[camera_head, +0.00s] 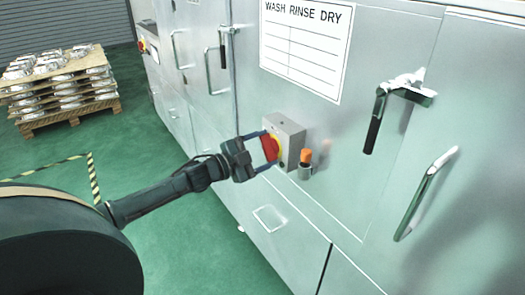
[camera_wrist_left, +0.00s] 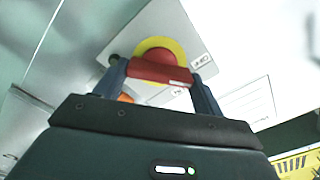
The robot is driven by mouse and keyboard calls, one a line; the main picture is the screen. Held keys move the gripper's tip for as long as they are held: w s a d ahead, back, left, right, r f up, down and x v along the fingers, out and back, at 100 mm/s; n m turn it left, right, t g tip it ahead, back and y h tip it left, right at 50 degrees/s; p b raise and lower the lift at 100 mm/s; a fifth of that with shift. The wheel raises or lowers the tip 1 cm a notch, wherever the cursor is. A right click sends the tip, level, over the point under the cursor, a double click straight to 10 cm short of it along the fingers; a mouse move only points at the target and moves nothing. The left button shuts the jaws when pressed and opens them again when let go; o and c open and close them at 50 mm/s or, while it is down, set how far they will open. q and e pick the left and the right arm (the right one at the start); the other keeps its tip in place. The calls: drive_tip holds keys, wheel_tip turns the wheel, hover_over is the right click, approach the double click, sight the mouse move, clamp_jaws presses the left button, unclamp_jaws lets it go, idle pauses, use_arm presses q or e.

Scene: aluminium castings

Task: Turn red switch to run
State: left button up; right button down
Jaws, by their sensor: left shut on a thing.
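The red switch (camera_head: 269,147) sits on a yellow plate on the front of a grey box, which is fixed to the metal cabinet. My left gripper (camera_head: 266,149) reaches it from the left and is shut on the red switch handle. In the left wrist view the red handle (camera_wrist_left: 160,70) lies between the two fingers, with the yellow ring (camera_wrist_left: 158,44) behind it. My right gripper is not in view.
An orange-topped part in a small holder (camera_head: 305,165) sticks out just right of the switch box. Cabinet handles (camera_head: 424,195) project from the doors at right. A pallet of castings (camera_head: 70,112) stands on the green floor at far left.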

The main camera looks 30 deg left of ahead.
use_arm(q)
drive_tip(key=m, duration=0.2)
drive_tip(key=shift+f+m+b, duration=0.1)
drive_tip(key=shift+m+b, duration=0.25)
drive_tip(key=shift+m, duration=0.05)
drive_tip(key=shift+d+m+b, duration=0.1)
drive_tip(key=shift+m+b, duration=0.25)
drive_tip(key=shift+m, duration=0.85)
drive_tip(key=shift+m+b, duration=0.35)
drive_tip(key=shift+m, duration=0.75)
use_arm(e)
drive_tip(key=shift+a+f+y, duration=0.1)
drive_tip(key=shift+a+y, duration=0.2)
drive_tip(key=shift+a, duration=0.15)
use_arm(q)
drive_tip(key=o, duration=1)
drive_tip(key=shift+s, duration=0.1)
